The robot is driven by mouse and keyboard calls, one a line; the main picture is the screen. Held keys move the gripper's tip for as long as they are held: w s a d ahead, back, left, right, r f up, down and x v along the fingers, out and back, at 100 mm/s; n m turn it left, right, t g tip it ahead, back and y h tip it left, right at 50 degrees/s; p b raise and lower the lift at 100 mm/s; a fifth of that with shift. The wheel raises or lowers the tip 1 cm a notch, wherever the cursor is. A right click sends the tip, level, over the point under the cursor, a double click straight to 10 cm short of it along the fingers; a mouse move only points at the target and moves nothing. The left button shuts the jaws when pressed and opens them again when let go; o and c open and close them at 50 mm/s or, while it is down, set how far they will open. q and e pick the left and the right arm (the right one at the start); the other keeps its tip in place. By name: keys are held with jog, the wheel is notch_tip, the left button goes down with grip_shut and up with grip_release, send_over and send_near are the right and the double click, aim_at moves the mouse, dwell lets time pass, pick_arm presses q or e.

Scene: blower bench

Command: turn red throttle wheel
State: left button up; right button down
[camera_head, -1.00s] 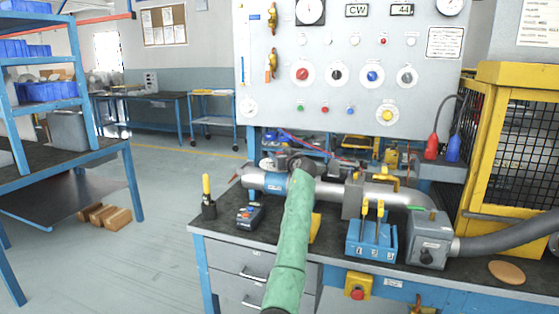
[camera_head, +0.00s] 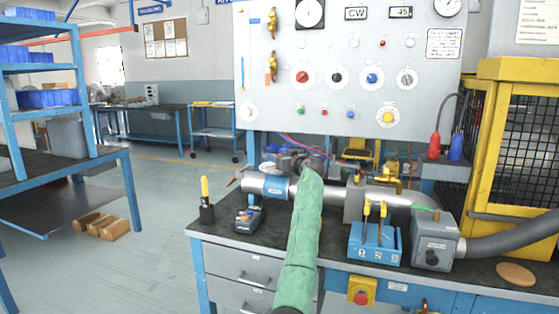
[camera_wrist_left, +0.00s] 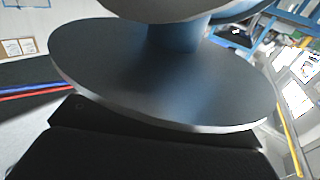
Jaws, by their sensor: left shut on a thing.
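My left arm, in a green sleeve, reaches up from the bottom of the head view to the silver pipe (camera_head: 335,190). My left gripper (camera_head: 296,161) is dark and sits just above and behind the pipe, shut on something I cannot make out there. No red throttle wheel shows clearly; the forearm and wrist cover that spot. In the left wrist view a grey round disc (camera_wrist_left: 160,85) on a short stem fills the middle, close above the black gripper body (camera_wrist_left: 130,155). My right gripper is not in view.
A grey panel (camera_head: 270,125) with gauges and coloured knobs stands behind the bench (camera_head: 215,225). A blue tool holder (camera_head: 362,250), a grey box (camera_head: 432,235) and a yellow cage (camera_head: 480,150) are at right.

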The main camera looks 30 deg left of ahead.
pick_arm(q)
jog(key=o, duration=1)
jog(key=shift+d, duration=0.1)
jog(key=shift+v, duration=3.75)
